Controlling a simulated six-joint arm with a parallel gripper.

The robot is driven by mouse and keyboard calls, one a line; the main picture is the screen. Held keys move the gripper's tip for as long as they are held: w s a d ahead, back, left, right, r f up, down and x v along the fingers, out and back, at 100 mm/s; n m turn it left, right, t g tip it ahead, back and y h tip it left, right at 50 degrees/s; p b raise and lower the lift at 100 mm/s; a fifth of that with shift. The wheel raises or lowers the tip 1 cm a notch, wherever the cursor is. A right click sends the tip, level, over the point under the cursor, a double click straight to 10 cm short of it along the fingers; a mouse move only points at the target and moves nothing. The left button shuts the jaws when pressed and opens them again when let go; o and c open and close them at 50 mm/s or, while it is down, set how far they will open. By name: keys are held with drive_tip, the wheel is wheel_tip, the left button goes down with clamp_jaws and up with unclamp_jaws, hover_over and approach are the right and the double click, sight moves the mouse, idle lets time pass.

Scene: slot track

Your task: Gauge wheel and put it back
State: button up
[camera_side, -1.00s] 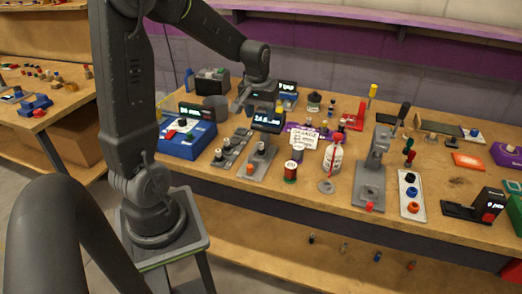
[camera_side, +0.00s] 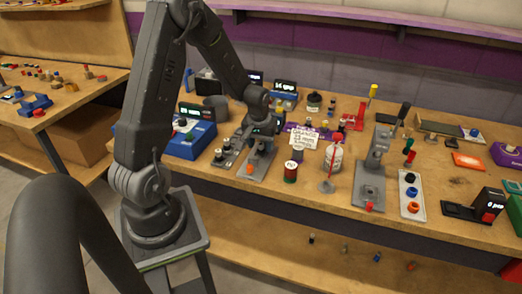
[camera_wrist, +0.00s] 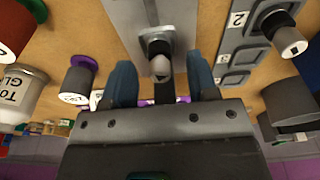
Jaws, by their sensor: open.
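My gripper (camera_side: 258,147) is low over the grey gauge stand (camera_side: 256,172), which has an orange knob at its front. In the wrist view my gripper (camera_wrist: 162,78) is open, with its blue fingertips on either side of a small part with a rounded grey tip (camera_wrist: 164,67). This part stands in a dark seat on the grey stand (camera_wrist: 125,20); I cannot tell whether it is the wheel. The grey slot track (camera_side: 222,157) lies just left of the stand. Its numbered slots (camera_wrist: 236,57) show at right in the wrist view, with a grey-tipped part (camera_wrist: 288,38) on it.
A blue box with a display (camera_side: 190,140) stands left of the track. A grey press (camera_side: 372,175) is farther right.

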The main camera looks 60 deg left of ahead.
drive_tip(key=shift+w+f, duration=0.15)
drive_tip(key=shift+f, duration=0.7)
drive_tip(key=shift+c, duration=0.2)
clamp_jaws()
drive_tip(key=shift+r, duration=0.15)
